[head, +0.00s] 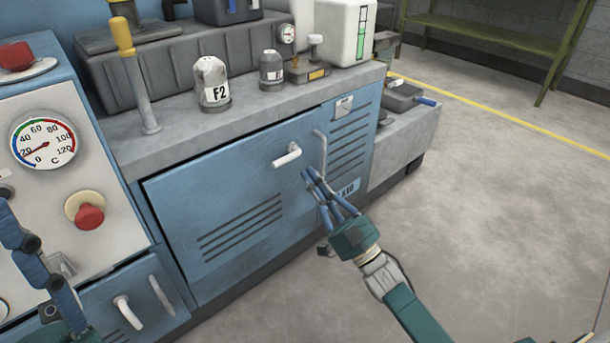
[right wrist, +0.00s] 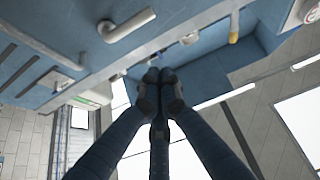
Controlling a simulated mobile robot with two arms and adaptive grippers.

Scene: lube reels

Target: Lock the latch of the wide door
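The wide door (head: 225,200) is a blue panel with louver slots in the front of the workbench, and it looks closed. Its white latch handle (head: 287,156) sits near the upper right, its lever pointing left and slightly down. A white handle that looks like the same latch shows in the right wrist view (right wrist: 127,27). My right gripper (head: 308,174) is just below and right of the latch, apart from it. Its blue fingers look drawn together and empty. My left gripper (head: 40,262) is partly cut off at the lower left, its finger state unclear.
A grey bar handle (head: 320,150) stands right of the latch. The countertop (head: 250,110) above holds a lever, the F2 cap and a white container (head: 345,30). A small door with a white handle (head: 128,312) is at the lower left.

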